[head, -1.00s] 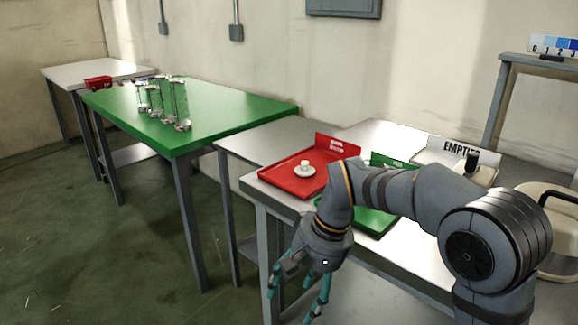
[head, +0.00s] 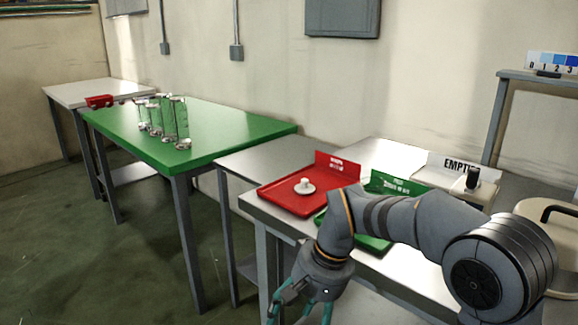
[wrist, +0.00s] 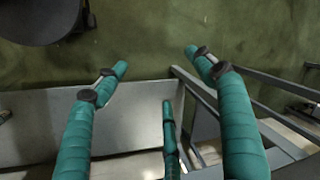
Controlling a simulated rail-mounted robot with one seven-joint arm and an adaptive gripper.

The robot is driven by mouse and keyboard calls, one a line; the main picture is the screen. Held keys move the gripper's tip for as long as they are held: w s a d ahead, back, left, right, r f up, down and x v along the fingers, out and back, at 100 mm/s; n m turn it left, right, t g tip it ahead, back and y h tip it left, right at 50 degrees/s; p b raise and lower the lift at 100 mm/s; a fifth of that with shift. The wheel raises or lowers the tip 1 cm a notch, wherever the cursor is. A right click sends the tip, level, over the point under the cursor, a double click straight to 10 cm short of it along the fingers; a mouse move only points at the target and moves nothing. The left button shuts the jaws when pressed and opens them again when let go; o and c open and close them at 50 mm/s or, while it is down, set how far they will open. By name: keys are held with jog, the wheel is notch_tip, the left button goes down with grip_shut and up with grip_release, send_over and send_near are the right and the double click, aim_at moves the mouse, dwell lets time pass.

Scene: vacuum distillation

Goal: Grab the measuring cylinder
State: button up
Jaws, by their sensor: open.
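Several clear glass cylinders stand upright close together on the green table (head: 235,122) at the left in the head view. The nearest tall one (head: 181,122) looks like a measuring cylinder; I cannot make out its markings. My gripper (head: 300,312) hangs at the bottom of the head view, in front of the metal bench and well to the right of the cylinders. Its teal fingers are spread, also in the wrist view (wrist: 155,75), with nothing between them. No cylinder shows in the wrist view.
A red tray (head: 275,197) with a small white object (head: 305,186) and a green tray (head: 372,242) lie on the metal bench (head: 250,208). A white tray marked EMPTIES (head: 425,172) is behind. A white table (head: 72,95) stands far left. The floor (head: 80,220) at left is clear.

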jog(key=s+d+f+n+b, duration=0.25)
jog(key=s+f+b, duration=0.55)
jog(key=f+b, duration=0.8)
jog(key=s+d+f+n+t+b, duration=0.1)
jog(key=s+f+n+b, duration=0.3)
jog(key=s+f+b, duration=1)
jog(key=s+d+f+n+b, duration=0.15)
jog(key=f+n+b, duration=0.25)
jog(key=f+b, duration=1.3)
jog(key=w+a+r+m+p, duration=0.1)
jog(key=w+r+m+p, duration=0.3)
jog(key=w+r+p, duration=0.5)
jog(key=w+a+r+m+p, duration=0.2)
jog(key=w+r+p, duration=0.7)
jog(key=r+p, duration=1.9)
jog(key=w+a+r+m+g+p, duration=0.1)
jog(key=w+r+m+p, duration=0.5)
jog(key=r+p, duration=1.2)
jog(key=w+a+r, duration=0.1)
jog(key=w, duration=0.2)
jog(key=shift+s+f, duration=0.1)
